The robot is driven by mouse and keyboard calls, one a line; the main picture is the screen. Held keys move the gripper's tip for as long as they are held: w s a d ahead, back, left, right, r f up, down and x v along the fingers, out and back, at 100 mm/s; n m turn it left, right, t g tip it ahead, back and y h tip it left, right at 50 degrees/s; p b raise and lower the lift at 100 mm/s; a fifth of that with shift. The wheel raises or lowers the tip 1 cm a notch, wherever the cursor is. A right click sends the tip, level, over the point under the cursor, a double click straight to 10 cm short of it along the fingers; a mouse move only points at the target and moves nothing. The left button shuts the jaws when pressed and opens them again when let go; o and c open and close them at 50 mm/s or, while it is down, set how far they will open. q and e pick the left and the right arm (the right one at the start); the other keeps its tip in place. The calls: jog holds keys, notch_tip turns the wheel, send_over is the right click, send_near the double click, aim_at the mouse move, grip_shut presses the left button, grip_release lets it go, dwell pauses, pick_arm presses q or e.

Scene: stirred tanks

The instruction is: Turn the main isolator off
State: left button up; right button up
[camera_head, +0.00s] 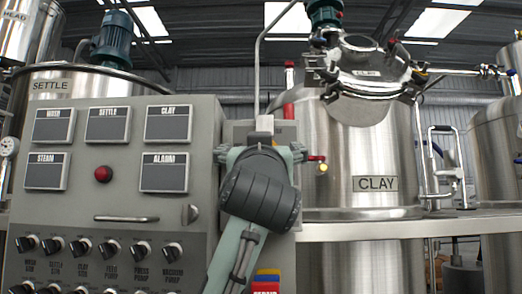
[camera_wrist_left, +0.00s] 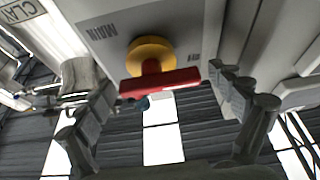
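The main isolator shows in the left wrist view as a red bar handle (camera_wrist_left: 160,82) on a yellow round base (camera_wrist_left: 150,50). It sits on a grey plate (camera_wrist_left: 110,15) with upside-down lettering that seems to read MAIN. The handle lies nearly crosswise in that picture. My left gripper (camera_wrist_left: 160,84) is open, with one finger on either side of the handle; I cannot tell whether they touch it. In the head view my left gripper (camera_head: 263,150) is in front of a grey panel right of the console, and hides the isolator there. My right gripper is not in view.
The grey control console (camera_head: 205,120) stands close on the left, with knobs, a red button (camera_head: 103,174) and a protruding bar handle (camera_head: 126,219). The steel CLAY tank (camera_head: 340,150) stands behind on the right. A small red-handled valve (camera_head: 316,158) is just right of my gripper.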

pick_arm(q)
jog(key=shift+f, duration=0.1)
jog(key=v, duration=1.2)
dwell(0.4)
